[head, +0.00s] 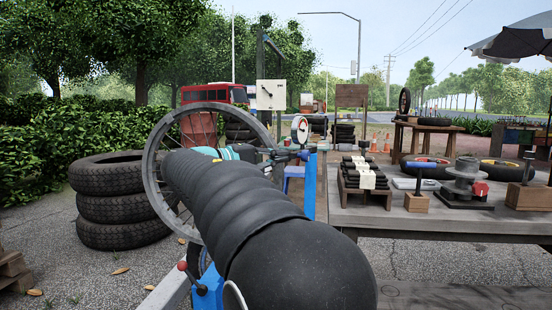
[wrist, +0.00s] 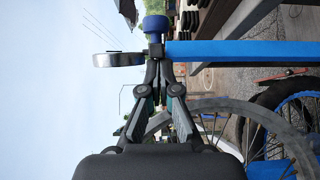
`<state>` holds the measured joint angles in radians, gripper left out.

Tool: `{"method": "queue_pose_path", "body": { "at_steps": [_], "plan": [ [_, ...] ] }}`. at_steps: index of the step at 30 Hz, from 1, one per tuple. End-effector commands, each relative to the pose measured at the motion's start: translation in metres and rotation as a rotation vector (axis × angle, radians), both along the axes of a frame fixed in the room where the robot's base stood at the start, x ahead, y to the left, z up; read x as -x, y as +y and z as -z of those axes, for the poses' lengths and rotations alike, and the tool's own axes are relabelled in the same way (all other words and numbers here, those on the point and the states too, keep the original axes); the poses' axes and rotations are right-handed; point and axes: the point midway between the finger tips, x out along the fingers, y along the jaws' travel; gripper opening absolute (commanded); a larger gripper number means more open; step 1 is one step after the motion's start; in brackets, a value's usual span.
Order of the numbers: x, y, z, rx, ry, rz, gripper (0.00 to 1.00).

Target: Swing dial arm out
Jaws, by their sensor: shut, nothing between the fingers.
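The dial gauge (head: 300,130) has a round white face and sits at the top of a blue upright post (head: 309,185), right of the spoked wheel (head: 153,170). In the wrist view, turned sideways, the dial (wrist: 118,59) is seen edge-on, left of a dark joint (wrist: 155,50). A blue knob (wrist: 156,25) is above this joint, and the blue post (wrist: 240,52) runs right. My gripper (wrist: 158,68) is shut and empty, its fingertips close to the joint; I cannot tell whether they touch. In the head view my arm hides much of the wheel and stand.
A blue base with a red-knobbed lever (head: 182,266) is low in front. Stacked tires (head: 120,200) stand at left. A workbench (head: 450,217) with tools and a small crate (head: 364,190) fills the right.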

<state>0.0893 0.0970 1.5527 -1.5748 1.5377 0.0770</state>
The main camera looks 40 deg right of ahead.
Motion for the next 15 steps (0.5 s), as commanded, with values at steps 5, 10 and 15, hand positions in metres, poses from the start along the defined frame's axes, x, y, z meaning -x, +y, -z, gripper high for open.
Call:
{"method": "queue_pose_path", "body": {
  "at_steps": [5, 10, 15],
  "plan": [
    [0.005, -0.002, 0.0, -0.003, -0.003, 0.016, 0.0],
    [0.001, 0.001, -0.001, -0.003, -0.002, 0.017, 0.0],
    [-0.018, 0.015, -0.002, 0.001, 0.002, 0.005, 0.0]
  ]
}}
